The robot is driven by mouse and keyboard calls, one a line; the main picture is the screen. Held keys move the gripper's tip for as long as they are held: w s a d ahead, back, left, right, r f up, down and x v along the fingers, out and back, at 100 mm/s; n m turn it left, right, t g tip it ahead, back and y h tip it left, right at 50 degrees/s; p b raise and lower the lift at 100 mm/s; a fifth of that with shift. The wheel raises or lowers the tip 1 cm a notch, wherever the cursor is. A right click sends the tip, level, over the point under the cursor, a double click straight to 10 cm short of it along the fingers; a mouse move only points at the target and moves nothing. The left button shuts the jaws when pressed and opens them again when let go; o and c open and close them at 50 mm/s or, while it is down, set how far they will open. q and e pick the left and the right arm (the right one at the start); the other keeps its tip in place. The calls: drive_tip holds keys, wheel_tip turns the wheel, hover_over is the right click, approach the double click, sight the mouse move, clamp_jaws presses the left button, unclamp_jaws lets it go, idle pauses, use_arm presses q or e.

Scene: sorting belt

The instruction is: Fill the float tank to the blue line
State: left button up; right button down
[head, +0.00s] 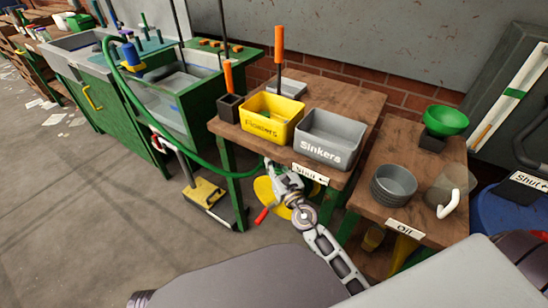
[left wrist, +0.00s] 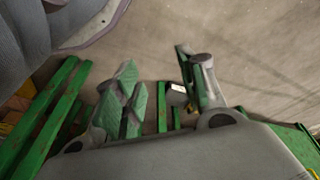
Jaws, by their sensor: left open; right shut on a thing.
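A clear-sided tank (head: 158,100) in a green frame stands at the left in the head view. Its blue line and water level are too small to make out. A green hose (head: 205,171) runs from a blue and yellow fitting (head: 132,57) over the tank down to the wooden bench. My right gripper (head: 275,178) is at the bench's front edge, shut on what seems to be a red-handled lever (head: 263,216); the grip itself is partly hidden. My left gripper (left wrist: 160,78) is open and empty above the floor.
A yellow "Floaters" bin (head: 264,130) and grey "Sinkers" bin (head: 325,154) stand on the bench. A side table (head: 405,219) holds a grey bowl (head: 394,184), a clear jug (head: 450,185) and a green bowl (head: 445,121).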

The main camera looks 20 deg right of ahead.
drive_tip(key=shift+w+r+p, duration=0.15)
drive_tip(key=shift+r+p, duration=0.15)
drive_tip(key=shift+p, duration=1.15)
use_arm(q)
drive_tip(key=shift+g, duration=0.4)
drive_tip(key=shift+s+a+f, duration=0.2)
drive_tip(key=shift+s+f, duration=0.05)
drive_tip(key=shift+f, duration=0.6)
drive_tip(key=shift+s+a+f, duration=0.2)
drive_tip(key=shift+a+f, duration=0.05)
drive_tip(key=shift+f, duration=0.65)
drive_tip(key=shift+s+a+f, duration=0.2)
drive_tip(key=shift+s+f, duration=0.05)
drive_tip(key=shift+f, duration=0.6)
use_arm(e)
drive_tip(key=shift+f+n+g, duration=0.1)
drive_tip(key=shift+n+g, duration=0.2)
drive_tip(key=shift+a, duration=0.1)
drive_tip(key=c, duration=1.3)
unclamp_jaws()
drive_tip(key=shift+f, duration=0.1)
use_arm(q)
drive_tip(key=shift+w, duration=0.1)
